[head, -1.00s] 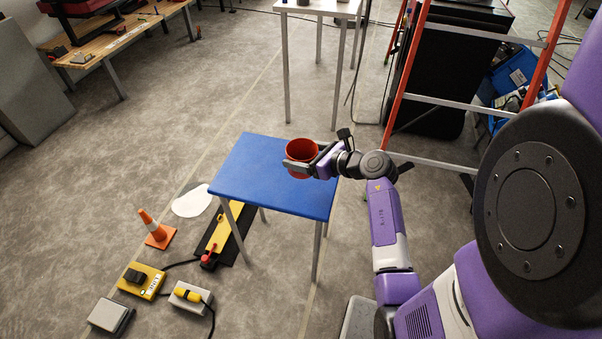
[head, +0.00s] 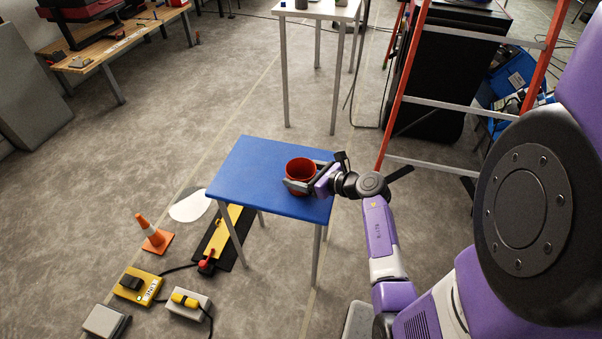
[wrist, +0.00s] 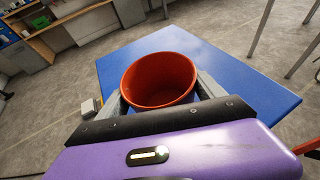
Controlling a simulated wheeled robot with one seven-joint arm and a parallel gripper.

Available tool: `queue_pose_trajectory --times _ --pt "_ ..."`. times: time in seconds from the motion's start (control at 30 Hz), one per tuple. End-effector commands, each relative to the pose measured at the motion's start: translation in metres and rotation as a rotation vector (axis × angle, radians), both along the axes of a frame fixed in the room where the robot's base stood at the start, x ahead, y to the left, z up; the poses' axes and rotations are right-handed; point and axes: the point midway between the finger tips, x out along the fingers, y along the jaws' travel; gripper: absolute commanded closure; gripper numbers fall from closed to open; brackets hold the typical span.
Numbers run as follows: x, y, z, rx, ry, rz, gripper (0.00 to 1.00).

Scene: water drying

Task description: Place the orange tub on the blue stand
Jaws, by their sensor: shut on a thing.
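The orange tub (head: 301,169) is upright over the right part of the blue stand (head: 255,168), a small blue-topped table with grey legs. My gripper (head: 296,185) reaches in from the right with its fingers around the tub and is shut on it. In the wrist view the open, empty tub (wrist: 158,79) sits between my two fingers, with the blue top (wrist: 240,88) behind and beneath it. The tub's base is hidden, so I cannot tell whether it touches the top.
A white table (head: 318,8) stands behind the stand. An orange ladder (head: 403,85) is at the right. A traffic cone (head: 153,236), a yellow pedal box (head: 138,287) and a grey box (head: 188,302) lie on the floor at the left. The stand's left part is clear.

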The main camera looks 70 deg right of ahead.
Motion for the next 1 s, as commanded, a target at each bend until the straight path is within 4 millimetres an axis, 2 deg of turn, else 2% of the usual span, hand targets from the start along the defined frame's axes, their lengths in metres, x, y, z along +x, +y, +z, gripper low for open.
queue_pose_trajectory --times 0.03,0.07,0.13,0.17,0.57,1.0 --pt "0.0 0.0 -0.002 0.0 0.0 0.001 0.63" --pt "0.0 0.0 -0.001 -0.001 0.0 0.0 0.16" --pt "0.0 0.0 -0.001 0.0 0.0 0.0 0.03" --pt "0.0 0.0 -0.001 0.0 0.0 0.0 0.0" --pt "-0.005 0.002 0.005 0.001 0.0 -0.002 0.0" --pt "-0.079 0.026 0.037 0.0 0.0 0.0 0.0"
